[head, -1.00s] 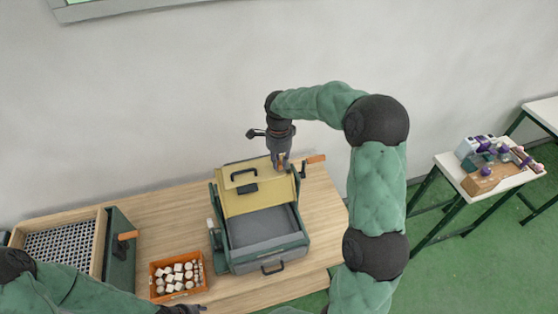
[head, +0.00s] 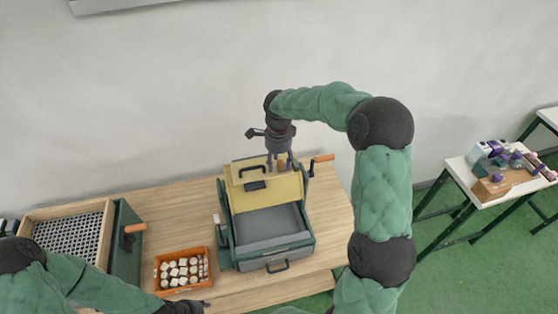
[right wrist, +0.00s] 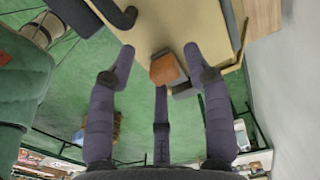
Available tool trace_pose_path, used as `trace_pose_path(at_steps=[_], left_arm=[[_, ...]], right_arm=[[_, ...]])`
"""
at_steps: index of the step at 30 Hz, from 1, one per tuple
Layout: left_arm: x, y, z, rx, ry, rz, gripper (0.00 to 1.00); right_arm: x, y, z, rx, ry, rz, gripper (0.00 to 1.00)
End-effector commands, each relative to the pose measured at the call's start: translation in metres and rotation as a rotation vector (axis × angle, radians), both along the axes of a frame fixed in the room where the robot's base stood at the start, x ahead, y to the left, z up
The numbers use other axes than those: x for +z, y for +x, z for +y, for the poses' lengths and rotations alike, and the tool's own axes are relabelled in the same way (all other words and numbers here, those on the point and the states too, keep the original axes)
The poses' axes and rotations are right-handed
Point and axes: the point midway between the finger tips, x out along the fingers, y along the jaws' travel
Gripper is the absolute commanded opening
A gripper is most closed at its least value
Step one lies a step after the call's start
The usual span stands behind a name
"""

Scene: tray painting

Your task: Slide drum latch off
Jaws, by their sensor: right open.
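The drum machine (head: 228,245) is a green box on the wooden table, with a pale yellow panel (head: 240,202) at its back. The panel carries a black handle (head: 241,178) and a small dark plate (head: 256,185). A brown knob (head: 281,164), which looks like the latch's grip, is at the panel's upper right edge. My right gripper (head: 281,167) is open around it from above. In the right wrist view the knob (right wrist: 165,68) lies between the spread fingertips, with gaps on both sides. My left gripper (head: 190,306) is partly visible at the bottom edge; its jaws are unclear.
A crank with an orange grip (head: 324,158) stands just right of the right gripper. An orange bin (head: 160,283) of pale pieces and a crate with a grid (head: 105,225) are to the left. A side table (head: 482,203) with purple items is at the far right.

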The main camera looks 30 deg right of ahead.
Motion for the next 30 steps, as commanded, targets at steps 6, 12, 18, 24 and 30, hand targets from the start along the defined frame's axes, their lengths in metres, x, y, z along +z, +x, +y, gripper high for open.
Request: trace_pose_path(at_steps=[6, 12, 18, 24, 30], left_arm=[[0.000, 0.000, 0.000, 0.000, 0.000, 0.000, 0.40], [0.000, 0.000, 0.000, 0.000, 0.000, 0.000, 0.40], [0.000, 0.000, 0.000, 0.000, 0.000, 0.000, 0.40], [0.000, 0.000, 0.000, 0.000, 0.000, 0.000, 0.40], [0.000, 0.000, 0.000, 0.000, 0.000, 0.000, 0.40]], right_arm=[[0.007, 0.001, -0.001, -0.001, -0.002, -0.004, 0.51], [0.039, 0.002, 0.000, -0.001, -0.002, -0.007, 0.51], [0.079, 0.002, 0.001, 0.001, -0.001, -0.006, 0.51], [0.108, 0.001, 0.001, 0.000, -0.001, -0.003, 0.51], [0.119, 0.001, 0.001, 0.000, 0.000, -0.001, 0.51]])
